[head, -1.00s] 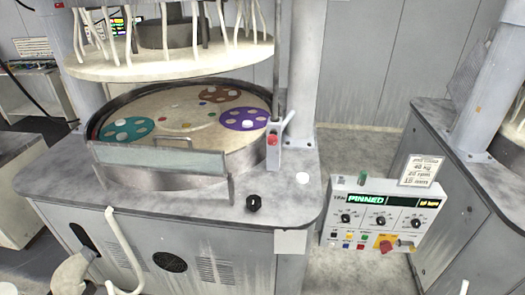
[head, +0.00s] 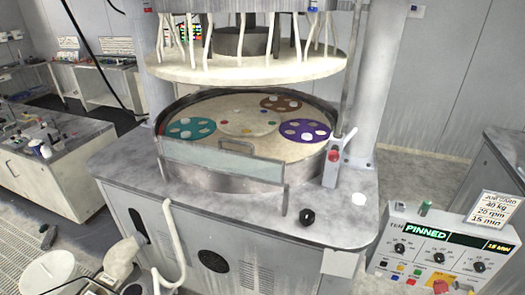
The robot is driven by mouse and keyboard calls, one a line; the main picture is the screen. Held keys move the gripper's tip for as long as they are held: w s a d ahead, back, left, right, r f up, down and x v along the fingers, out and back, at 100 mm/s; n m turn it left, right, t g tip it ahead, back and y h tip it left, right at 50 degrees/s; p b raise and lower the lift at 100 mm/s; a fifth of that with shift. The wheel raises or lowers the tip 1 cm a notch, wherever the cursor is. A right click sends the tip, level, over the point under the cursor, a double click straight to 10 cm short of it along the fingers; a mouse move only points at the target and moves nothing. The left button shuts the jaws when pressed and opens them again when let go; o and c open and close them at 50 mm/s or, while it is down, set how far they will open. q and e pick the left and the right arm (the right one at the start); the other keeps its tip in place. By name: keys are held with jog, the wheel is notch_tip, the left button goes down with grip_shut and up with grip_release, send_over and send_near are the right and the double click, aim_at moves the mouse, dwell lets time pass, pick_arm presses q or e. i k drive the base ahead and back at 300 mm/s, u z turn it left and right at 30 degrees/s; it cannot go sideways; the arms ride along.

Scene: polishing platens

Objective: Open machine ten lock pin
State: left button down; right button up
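The polishing machine (head: 230,215) stands in the middle of the head view, its round platen (head: 245,148) holding teal, purple and brown carriers. A clear guard (head: 222,166) stands at the platen's front. A small grey post with a red part (head: 334,156) and a slanted light lever (head: 348,137) stands at the platen's right edge; I cannot tell if this is the lock pin. The control box (head: 438,250) at lower right has a green display (head: 426,232) reading "PINNED", with "TEN" beside it.
A job card (head: 494,210) stands above the control box. A black knob (head: 307,217) and a white disc (head: 358,199) are on the machine's front deck. A white curved tube (head: 172,240) rises at the front left.

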aim_at(333, 156)
jog(key=u, duration=0.4)
jog(key=i, duration=1.45)
jog(key=z, duration=0.55)
